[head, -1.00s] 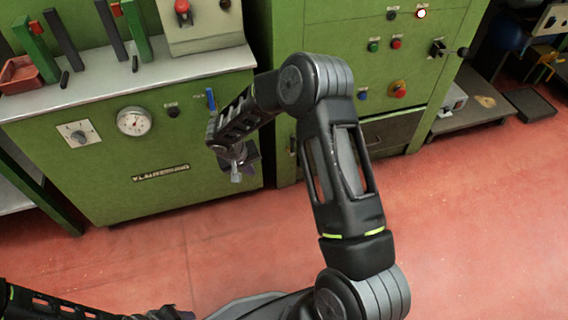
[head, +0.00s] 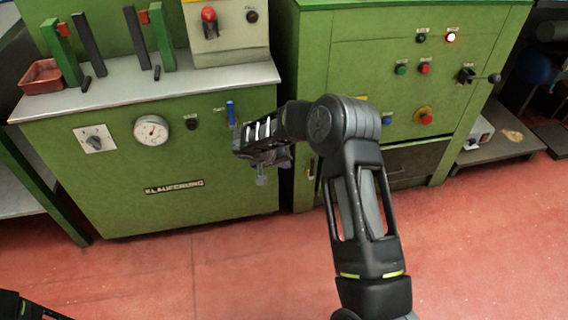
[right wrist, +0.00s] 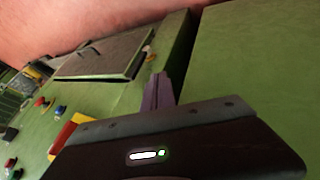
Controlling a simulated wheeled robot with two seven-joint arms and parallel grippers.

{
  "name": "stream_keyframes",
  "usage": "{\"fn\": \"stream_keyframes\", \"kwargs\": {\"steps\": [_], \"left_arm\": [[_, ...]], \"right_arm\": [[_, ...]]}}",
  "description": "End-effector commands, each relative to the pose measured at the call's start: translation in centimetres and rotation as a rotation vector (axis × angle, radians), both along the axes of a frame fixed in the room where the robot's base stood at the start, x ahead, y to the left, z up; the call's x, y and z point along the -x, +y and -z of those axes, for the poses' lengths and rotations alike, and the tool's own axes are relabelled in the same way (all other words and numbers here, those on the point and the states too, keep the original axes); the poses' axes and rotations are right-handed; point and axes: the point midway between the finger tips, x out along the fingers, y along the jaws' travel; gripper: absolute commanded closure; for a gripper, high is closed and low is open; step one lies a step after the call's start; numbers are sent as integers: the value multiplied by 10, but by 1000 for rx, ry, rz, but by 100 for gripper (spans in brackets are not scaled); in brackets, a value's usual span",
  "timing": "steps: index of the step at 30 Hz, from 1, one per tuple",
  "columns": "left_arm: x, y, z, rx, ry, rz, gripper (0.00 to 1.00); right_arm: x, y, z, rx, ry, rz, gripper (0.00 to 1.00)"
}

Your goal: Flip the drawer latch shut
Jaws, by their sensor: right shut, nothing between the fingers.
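The drawer (head: 405,172) is a dark front low in the right green machine, partly behind my right arm. In the right wrist view its front (right wrist: 105,55) is a grey-olive panel with a dark handle. A small pale and orange piece, apparently the latch (right wrist: 149,52), is at the panel's edge; it also shows small in the head view (head: 311,167). I cannot tell its position. My right gripper (head: 261,178) is shut and empty, in front of the left cabinet's right side, left of the latch. Its fingers (right wrist: 160,90) point toward the latch, apparently apart from it. My left gripper is out of view.
The left green cabinet (head: 130,205) carries a gauge (head: 151,130), a dial and a blue lever (head: 231,113) close to my right gripper. An emergency stop button (head: 425,116) and a black lever (head: 478,76) stick out of the right machine. The red floor (head: 200,270) in front is clear.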

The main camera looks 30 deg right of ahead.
Motion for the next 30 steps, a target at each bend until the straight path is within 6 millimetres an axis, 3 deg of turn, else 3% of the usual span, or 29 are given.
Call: {"fn": "stream_keyframes", "kwargs": {"steps": [10,18,30], "left_arm": [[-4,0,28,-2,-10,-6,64],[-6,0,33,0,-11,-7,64],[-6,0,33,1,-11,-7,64]], "right_arm": [[-14,-40,61,-2,0,3,100],[-3,-72,56,0,-1,1,100],[-1,-76,55,-1,0,0,100]]}}
